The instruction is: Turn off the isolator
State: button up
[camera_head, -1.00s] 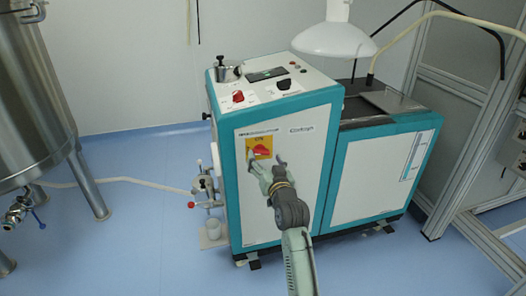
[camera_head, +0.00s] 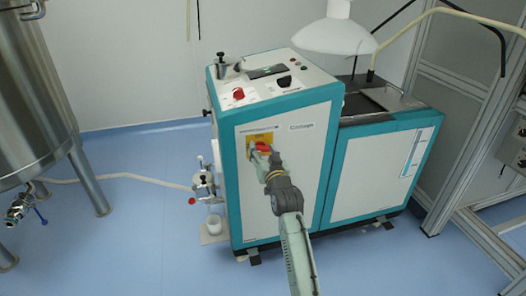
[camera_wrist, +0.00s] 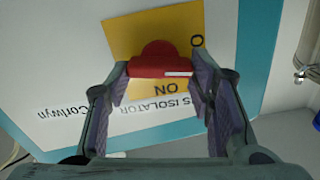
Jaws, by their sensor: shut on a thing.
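The isolator is a red rotary handle on a yellow plate (camera_head: 250,137) on the white front panel of the machine. In the wrist view the red handle (camera_wrist: 160,60) lies between my two fingers, with the yellow plate (camera_wrist: 125,35) behind it and the word ON showing upside down. A white mark shows near the handle's right end. My gripper (camera_head: 262,150) is at the panel, shut on the handle, with one finger at each end of it. In the head view my gripper hides part of the handle and plate.
The teal and white machine has another red knob (camera_head: 238,93) and a black knob (camera_head: 284,81) on its sloped top. A valve assembly (camera_head: 205,185) sticks out at its left side. A steel tank (camera_head: 30,90) stands far left, a metal frame (camera_head: 455,140) right.

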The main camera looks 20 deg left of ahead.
jog(key=c, duration=0.5)
jog(key=shift+a+f+n+b, duration=0.1)
jog(key=shift+f+n+b, duration=0.15)
jog(key=shift+n+b, duration=0.75)
jog(key=shift+r+b, duration=0.2)
jog(key=shift+b, duration=0.4)
jog(key=o, duration=1.1)
jog(key=shift+o, duration=0.2)
jog(key=shift+s, duration=0.1)
